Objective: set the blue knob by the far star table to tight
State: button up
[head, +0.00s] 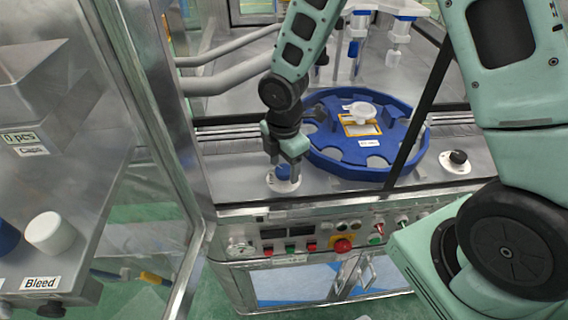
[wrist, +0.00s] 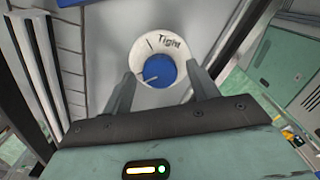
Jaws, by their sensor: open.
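The blue knob (head: 283,173) sits on a round white dial on the steel deck, left of the blue star table (head: 335,165). In the wrist view, the knob (wrist: 161,71) is centred in its white dial (wrist: 177,48), which reads "Tight" at the top right. A dark tick stands at the dial's top left. A pale mark on the knob points to the lower left, away from the word. My gripper (head: 289,156) is over the knob. In the wrist view, its open fingers stand on either side of the knob; I cannot tell whether they touch it.
A black knob (head: 457,158) on a white dial sits right of the star table. A red emergency button (head: 342,245) and several switches line the front panel below. Metal frame posts and glass stand close on the left, beside another machine with a "Bleed" label (head: 41,283).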

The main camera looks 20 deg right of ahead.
jog(key=shift+f, duration=0.2)
jog(key=c, duration=1)
